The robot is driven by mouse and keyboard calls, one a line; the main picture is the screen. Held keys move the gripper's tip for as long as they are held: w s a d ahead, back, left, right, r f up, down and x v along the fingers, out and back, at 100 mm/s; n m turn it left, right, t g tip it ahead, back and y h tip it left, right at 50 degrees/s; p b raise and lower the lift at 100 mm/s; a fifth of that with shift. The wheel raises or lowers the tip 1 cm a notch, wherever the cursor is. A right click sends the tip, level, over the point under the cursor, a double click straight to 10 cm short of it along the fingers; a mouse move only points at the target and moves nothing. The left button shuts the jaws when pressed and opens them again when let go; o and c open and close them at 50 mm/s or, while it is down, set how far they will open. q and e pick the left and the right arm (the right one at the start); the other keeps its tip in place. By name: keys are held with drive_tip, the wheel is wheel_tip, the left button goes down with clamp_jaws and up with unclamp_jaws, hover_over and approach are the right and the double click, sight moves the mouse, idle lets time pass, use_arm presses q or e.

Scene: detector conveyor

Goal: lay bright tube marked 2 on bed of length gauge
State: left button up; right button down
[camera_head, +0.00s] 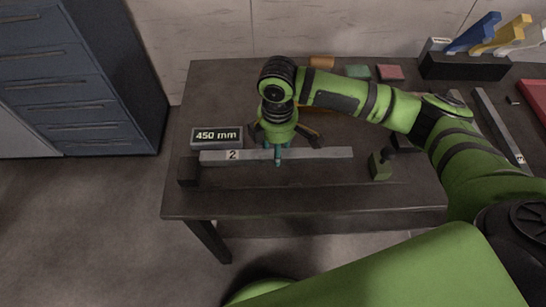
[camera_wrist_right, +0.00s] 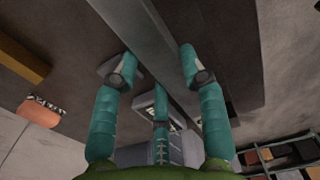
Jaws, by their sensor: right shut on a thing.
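The bright tube marked 2 (camera_head: 325,154) is a long pale grey bar with a white "2" label near its left end. It lies crosswise along the length gauge, whose dark end block (camera_head: 187,171) is at the left and dark green block (camera_head: 380,166) at the right. My right gripper (camera_head: 278,158) reaches down and is shut on the tube near its middle. In the right wrist view, the teal fingers (camera_wrist_right: 160,75) stand on both sides of the tube (camera_wrist_right: 143,30). I cannot tell whether the tube touches the bed. My left gripper is not in view.
A display reading "450 mm" (camera_head: 217,137) stands behind the tube's left end. Orange, green and red blocks (camera_head: 390,72) lie at the table's back. A dark rack (camera_head: 464,67) with coloured pieces stands back right. Another bar marked 3 (camera_head: 499,125) lies at the right.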

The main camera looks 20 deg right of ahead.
sight(273, 162)
drive_tip(key=shift+s+a+f, duration=0.25)
drive_tip(key=shift+a+f, duration=0.05)
drive_tip(key=shift+a, duration=0.25)
drive_tip(key=shift+s+f, duration=0.1)
drive_tip(key=shift+f, duration=0.2)
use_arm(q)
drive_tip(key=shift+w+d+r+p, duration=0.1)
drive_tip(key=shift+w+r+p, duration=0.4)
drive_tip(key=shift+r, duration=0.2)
use_arm(e)
drive_tip(key=shift+f, duration=1.75)
drive_tip(key=c, duration=0.7)
unclamp_jaws()
drive_tip(key=shift+f, duration=0.15)
wheel_tip(273, 162, up, 12)
drive_tip(key=shift+r+b, duration=0.15)
drive_tip(key=shift+b, duration=0.75)
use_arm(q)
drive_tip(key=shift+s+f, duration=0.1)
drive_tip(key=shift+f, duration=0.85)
